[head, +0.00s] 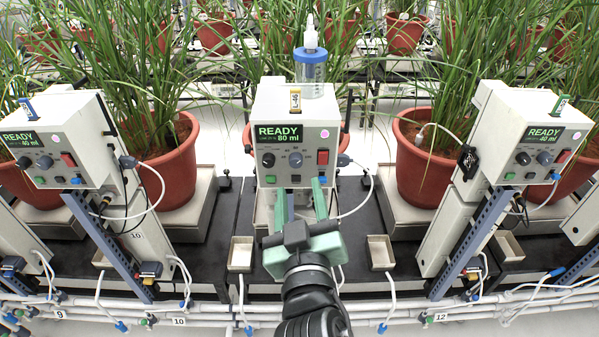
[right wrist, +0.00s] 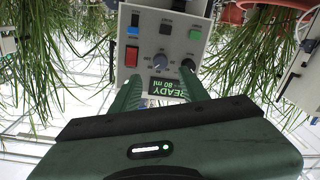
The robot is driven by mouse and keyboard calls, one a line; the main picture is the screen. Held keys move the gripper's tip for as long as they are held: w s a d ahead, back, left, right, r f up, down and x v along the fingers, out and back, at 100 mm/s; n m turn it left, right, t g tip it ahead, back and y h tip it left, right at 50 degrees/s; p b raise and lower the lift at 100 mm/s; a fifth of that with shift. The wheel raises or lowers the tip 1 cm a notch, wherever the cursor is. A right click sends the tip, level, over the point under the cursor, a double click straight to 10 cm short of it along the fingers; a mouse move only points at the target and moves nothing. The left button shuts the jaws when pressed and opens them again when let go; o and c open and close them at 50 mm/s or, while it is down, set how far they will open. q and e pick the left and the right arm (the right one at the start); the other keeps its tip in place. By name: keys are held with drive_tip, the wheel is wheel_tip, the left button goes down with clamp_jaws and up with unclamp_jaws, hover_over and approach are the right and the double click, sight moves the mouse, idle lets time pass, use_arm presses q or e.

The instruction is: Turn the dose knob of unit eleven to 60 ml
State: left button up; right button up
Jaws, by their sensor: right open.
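The middle unit (head: 295,125), which stands between posts marked 10 and 12, has a screen (head: 279,134) reading "READY 80 ml". Its panel carries a black knob (head: 268,160), a grey-blue knob (head: 295,159) and a red switch (head: 322,157). I cannot read which knob sets the dose. My right gripper (head: 301,188) is open and empty, its fingers pointing at the panel from below. In the right wrist view the panel appears upside down, with the grey-blue knob (right wrist: 166,57) between the finger lines and the black knob (right wrist: 188,65) near one fingertip. My left gripper is not in view.
A blue-capped bottle (head: 310,66) stands on the middle unit. Similar units stand left (head: 62,140) and right (head: 530,135), both reading 40 ml. Potted plants stand behind, and a white hose (head: 360,195) loops beside the middle unit. Small trays (head: 240,254) lie on either side of my right arm.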

sight(296, 164)
drive_tip(key=w+p, duration=0.1)
drive_tip(key=w, duration=0.4)
drive_tip(key=shift+w+a+p, duration=0.2)
drive_tip(key=shift+w+p, duration=0.15)
drive_tip(key=shift+w, duration=0.05)
drive_tip(key=shift+w+f, duration=0.1)
drive_tip(key=shift+w, duration=0.5)
clamp_jaws()
